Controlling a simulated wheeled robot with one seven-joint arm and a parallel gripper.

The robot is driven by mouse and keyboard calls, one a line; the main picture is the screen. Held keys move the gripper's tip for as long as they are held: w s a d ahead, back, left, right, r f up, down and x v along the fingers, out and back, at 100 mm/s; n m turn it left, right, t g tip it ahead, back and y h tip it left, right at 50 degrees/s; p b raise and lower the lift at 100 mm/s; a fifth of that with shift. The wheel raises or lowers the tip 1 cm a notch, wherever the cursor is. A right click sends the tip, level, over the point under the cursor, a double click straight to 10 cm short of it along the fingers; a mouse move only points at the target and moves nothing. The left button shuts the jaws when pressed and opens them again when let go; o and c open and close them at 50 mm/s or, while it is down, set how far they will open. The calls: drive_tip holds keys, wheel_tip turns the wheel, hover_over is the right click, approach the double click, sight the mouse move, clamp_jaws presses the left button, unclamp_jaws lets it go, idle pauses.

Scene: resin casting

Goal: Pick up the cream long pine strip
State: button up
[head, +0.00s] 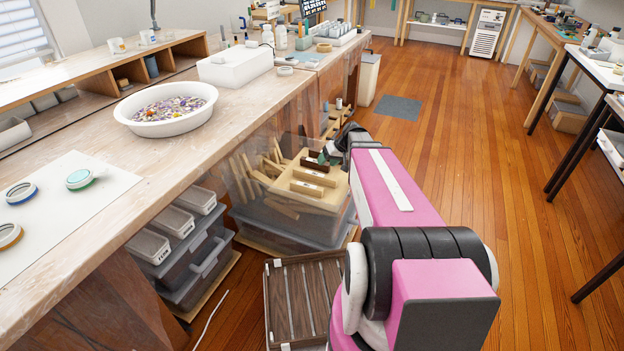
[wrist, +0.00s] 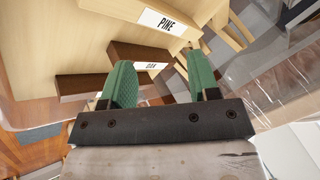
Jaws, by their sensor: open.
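In the head view, pale cream wood strips (head: 246,178) stand and lean in a clear bin under the bench. Beside them is a pale wooden rack (head: 335,190) with dark and cream blocks. The wrist view shows a white PINE label (wrist: 165,21) on pale wood, and pale strips (wrist: 236,27) at upper right. I cannot tell which strip is the long pine one. My gripper (wrist: 158,66) is open, its green fingers apart. A dark brown labelled block (wrist: 135,54) shows beyond and between the fingertips. My gripper in the head view (head: 326,156) is partly hidden by my arm.
A slatted dark wooden crate (head: 305,300) lies on the floor below the bin. Lidded grey boxes (head: 180,250) stand left of it. The workbench (head: 215,140) overhangs on the left. Open wooden floor (head: 460,180) lies to the right.

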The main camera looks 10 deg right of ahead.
sight(316, 174)
drive_tip(key=n, duration=0.2)
drive_tip(key=a+r+n+h, duration=0.1)
drive_tip(key=n, duration=0.1)
drive_tip(key=shift+s+n, duration=0.1)
drive_tip(key=shift+n, duration=0.3)
drive_tip(key=n, duration=0.2)
drive_tip(key=n+h, duration=0.1)
drive_tip(key=shift+a+r, duration=0.3)
drive_tip(key=shift+r, duration=0.05)
drive_tip(key=shift+f+n+g, duration=0.1)
drive_tip(key=shift+n+g, duration=0.2)
drive_tip(key=x, duration=0.5)
drive_tip(key=shift+s+x, duration=0.1)
drive_tip(key=shift+x, duration=1.3)
drive_tip(key=shift+s+x, duration=0.15)
drive_tip(key=shift+x, duration=1.25)
clamp_jaws()
